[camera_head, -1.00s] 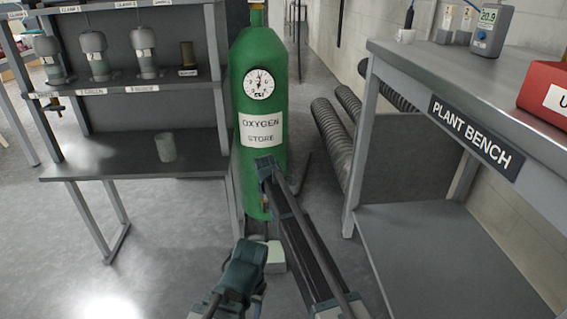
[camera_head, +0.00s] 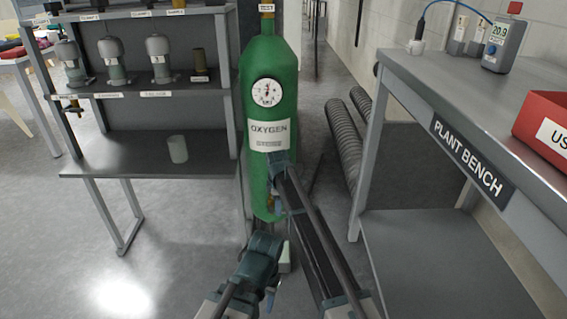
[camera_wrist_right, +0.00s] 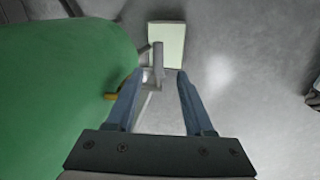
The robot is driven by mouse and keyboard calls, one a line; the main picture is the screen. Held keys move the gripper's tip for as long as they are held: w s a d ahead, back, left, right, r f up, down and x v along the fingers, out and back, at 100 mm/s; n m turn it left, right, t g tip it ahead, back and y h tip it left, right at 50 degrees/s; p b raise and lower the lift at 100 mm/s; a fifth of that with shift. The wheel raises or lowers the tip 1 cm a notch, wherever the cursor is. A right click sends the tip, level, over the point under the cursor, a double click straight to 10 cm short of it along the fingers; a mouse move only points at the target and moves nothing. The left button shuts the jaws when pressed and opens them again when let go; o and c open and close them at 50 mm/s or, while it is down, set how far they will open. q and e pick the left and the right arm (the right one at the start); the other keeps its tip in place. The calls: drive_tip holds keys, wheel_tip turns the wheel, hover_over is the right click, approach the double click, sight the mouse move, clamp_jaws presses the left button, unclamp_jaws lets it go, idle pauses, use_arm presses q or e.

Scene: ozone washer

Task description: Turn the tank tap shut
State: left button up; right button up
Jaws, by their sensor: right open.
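The green oxygen tank (camera_head: 268,70) stands upright, with a round gauge and a white label. Low on its side a small brass part (camera_head: 270,203) shows, partly hidden by my right arm; a brass piece also shows beside the tank in the right wrist view (camera_wrist_right: 111,96). I cannot tell whether this is the tap or how it is turned. My right gripper (camera_wrist_right: 157,80) is open beside the lower tank, with a grey upright bar (camera_wrist_right: 158,62) ahead between its fingers, not gripped. My left gripper (camera_head: 270,298) is low in the head view, its jaws unclear.
A pale box (camera_wrist_right: 167,42) lies on the floor beyond the right fingers. The plant bench (camera_head: 405,80) stands at the right, and a shelf rack (camera_head: 100,165) with several canisters and a cup (camera_head: 177,149) at the left. Ribbed hoses (camera_head: 345,140) lie behind.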

drive_tip(key=s+r+m+p, duration=0.2)
drive_tip(key=s+r+p, duration=0.3)
drive_tip(key=r+p, duration=0.3)
drive_tip(key=s+d+r+m+p, duration=0.1)
drive_tip(key=s+r+p, duration=0.4)
drive_tip(key=r+p, duration=0.3)
drive_tip(key=s+r+m+g+p, duration=0.1)
drive_tip(key=s+r+m+p, duration=0.1)
drive_tip(key=s+r+p, duration=0.3)
drive_tip(key=shift+s+d+r+m+p, duration=0.2)
drive_tip(key=shift+r+m+p, duration=0.1)
drive_tip(key=shift+r+p, duration=1.95)
drive_tip(key=shift+w+r, duration=0.1)
drive_tip(key=shift+r, duration=0.1)
drive_tip(key=s+d+m, duration=1.1)
drive_tip(key=s+d, duration=0.4)
drive_tip(key=d, duration=0.1)
drive_tip(key=s+a+r+n+p, duration=0.1)
drive_tip(key=s+a+r+p, duration=0.1)
drive_tip(key=r+p, duration=0.5)
drive_tip(key=s+a+r+n+p, duration=0.1)
drive_tip(key=a+r+p, duration=0.4)
drive_tip(key=r+p, duration=0.3)
drive_tip(key=s+a+r+n+g+h+p, duration=0.1)
drive_tip(key=a+r+p, duration=0.3)
drive_tip(key=r+p, duration=0.4)
drive_tip(key=shift+s+r, duration=0.2)
drive_tip(key=shift+s, duration=0.65)
